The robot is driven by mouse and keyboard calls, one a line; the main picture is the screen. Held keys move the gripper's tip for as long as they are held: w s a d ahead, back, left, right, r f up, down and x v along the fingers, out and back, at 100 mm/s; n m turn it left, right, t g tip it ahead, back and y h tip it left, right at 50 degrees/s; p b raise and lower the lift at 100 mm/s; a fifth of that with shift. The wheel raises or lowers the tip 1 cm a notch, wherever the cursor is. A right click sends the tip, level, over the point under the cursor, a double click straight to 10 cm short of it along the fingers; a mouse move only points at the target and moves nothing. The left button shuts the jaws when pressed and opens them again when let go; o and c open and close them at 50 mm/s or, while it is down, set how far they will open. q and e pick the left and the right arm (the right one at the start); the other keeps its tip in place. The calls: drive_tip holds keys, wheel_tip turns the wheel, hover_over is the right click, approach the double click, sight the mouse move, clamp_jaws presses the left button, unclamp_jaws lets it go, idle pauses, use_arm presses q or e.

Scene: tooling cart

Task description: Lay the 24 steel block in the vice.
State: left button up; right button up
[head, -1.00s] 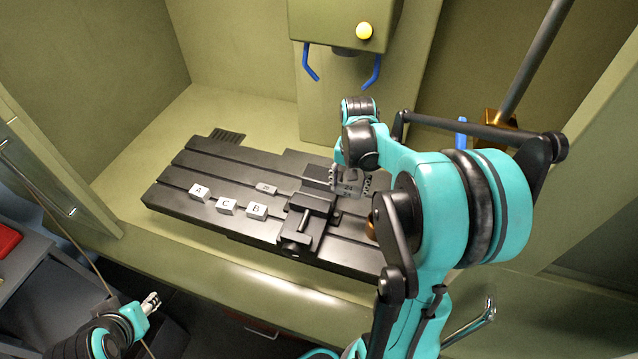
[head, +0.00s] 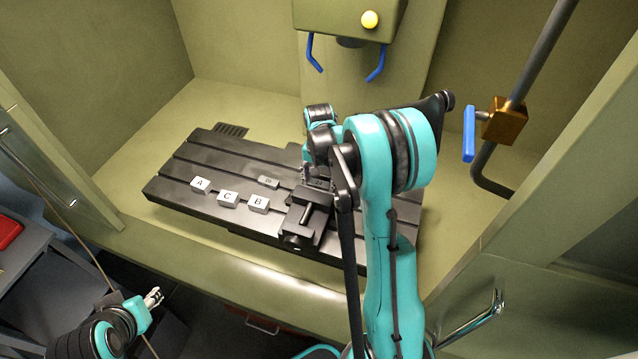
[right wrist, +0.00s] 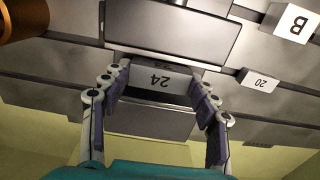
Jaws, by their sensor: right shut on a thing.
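The 24 steel block (right wrist: 160,80), a small grey block marked 24, is between the fingers of my right gripper (right wrist: 162,74), which is shut on it. In the right wrist view the block lies between the vice's (right wrist: 172,38) two dark jaw parts; I cannot tell whether it rests on the vice or hangs just above it. In the head view the dark vice (head: 307,216) stands on the slotted table, and my right arm hides the block and most of the right gripper. My left gripper (head: 153,297) is at the lower left, away from the table; its opening is too small to judge.
A 20 block (head: 268,182) lies left of the vice on the slotted table (head: 215,158). White blocks A (head: 200,184), C (head: 228,199) and B (head: 259,203) lie along its front. The machine head (head: 348,14) with blue handles hangs above.

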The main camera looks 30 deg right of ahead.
drive_tip(key=shift+f, duration=0.4)
drive_tip(key=shift+r, duration=0.1)
drive_tip(key=shift+f, duration=0.25)
drive_tip(key=o, duration=1.5)
drive_tip(key=shift+r, duration=0.1)
drive_tip(key=shift+r, duration=0.1)
